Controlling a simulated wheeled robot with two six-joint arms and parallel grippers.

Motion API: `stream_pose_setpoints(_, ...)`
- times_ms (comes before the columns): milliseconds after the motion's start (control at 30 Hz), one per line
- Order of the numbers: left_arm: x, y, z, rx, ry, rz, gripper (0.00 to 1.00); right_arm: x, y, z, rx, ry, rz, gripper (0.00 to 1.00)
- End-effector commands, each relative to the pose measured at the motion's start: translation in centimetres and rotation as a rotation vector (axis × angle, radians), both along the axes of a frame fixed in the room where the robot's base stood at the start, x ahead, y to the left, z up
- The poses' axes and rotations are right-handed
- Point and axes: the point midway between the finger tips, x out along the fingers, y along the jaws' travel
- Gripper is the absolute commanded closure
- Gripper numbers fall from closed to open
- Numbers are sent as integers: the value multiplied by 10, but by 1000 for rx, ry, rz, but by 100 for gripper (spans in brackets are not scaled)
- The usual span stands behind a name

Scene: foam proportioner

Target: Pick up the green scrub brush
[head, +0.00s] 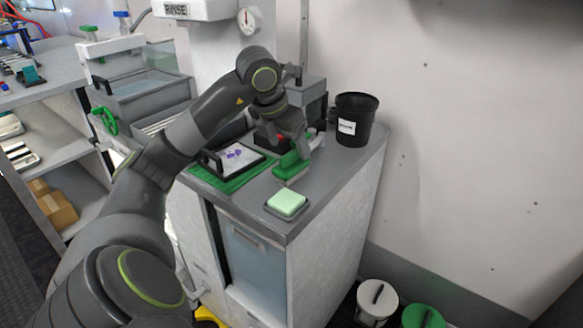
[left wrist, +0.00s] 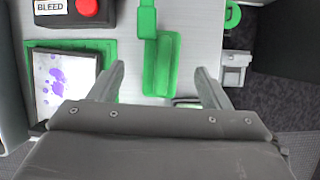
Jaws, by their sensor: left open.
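The green scrub brush (head: 291,167) lies on the grey counter top, partly hidden by my left gripper in the head view. In the left wrist view the brush (left wrist: 161,68) shows its wide green body, with a narrower green handle running to the top edge. My left gripper (head: 291,146) is over the brush in the head view. In the left wrist view its two fingers stand apart, one on each side of the brush body, with nothing held between them. How far the fingertips are above the counter I cannot tell. My right gripper is not in view.
A pale green sponge (head: 287,203) sits on a small dish near the counter's front edge. A black bin (head: 355,119) stands at the back right. A purple-stained sheet (head: 236,157) lies left, on a green mat. A BLEED box with a red button (left wrist: 87,7) is beyond it.

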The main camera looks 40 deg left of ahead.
Motion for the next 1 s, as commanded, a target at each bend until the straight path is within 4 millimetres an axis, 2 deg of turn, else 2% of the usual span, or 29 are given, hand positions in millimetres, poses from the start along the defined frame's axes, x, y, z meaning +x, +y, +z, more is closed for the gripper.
stream_pose_setpoints(167,4,0,-11,-1,1,0,29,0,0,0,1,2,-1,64)
stream_pose_setpoints(500,18,-2,-53,-3,1,-1,29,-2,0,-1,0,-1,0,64)
stream_pose_setpoints(767,20,-1,-56,0,0,0,29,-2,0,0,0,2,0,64)
stream_pose_setpoints(867,20,-1,-56,0,0,-1,38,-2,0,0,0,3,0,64)
stream_pose_setpoints(1000,20,-1,-56,0,0,-1,57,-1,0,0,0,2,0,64)
